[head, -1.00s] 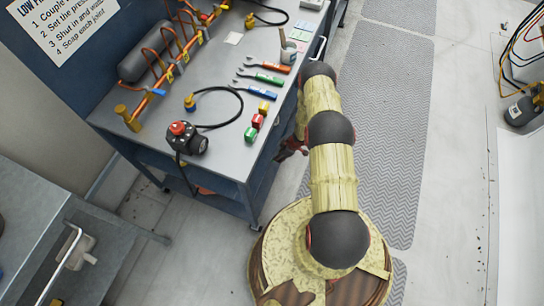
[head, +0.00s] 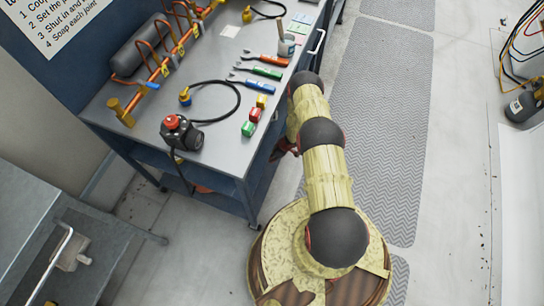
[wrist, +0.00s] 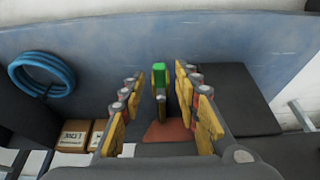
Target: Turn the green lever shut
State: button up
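In the head view my gripper (head: 284,146) is mostly hidden behind my arm beside the bench's right side. No green lever can be made out in the head view.
The bench (head: 225,60) carries a copper manifold (head: 158,65), wrenches (head: 255,75), a red-topped device (head: 180,132) and coloured blocks (head: 256,114). A blue hose coil (wrist: 42,74) and cardboard boxes (wrist: 75,135) show in the wrist view. The floor mat (head: 378,120) at right is clear.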

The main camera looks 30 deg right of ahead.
jog(key=shift+c, duration=0.9)
grip_shut()
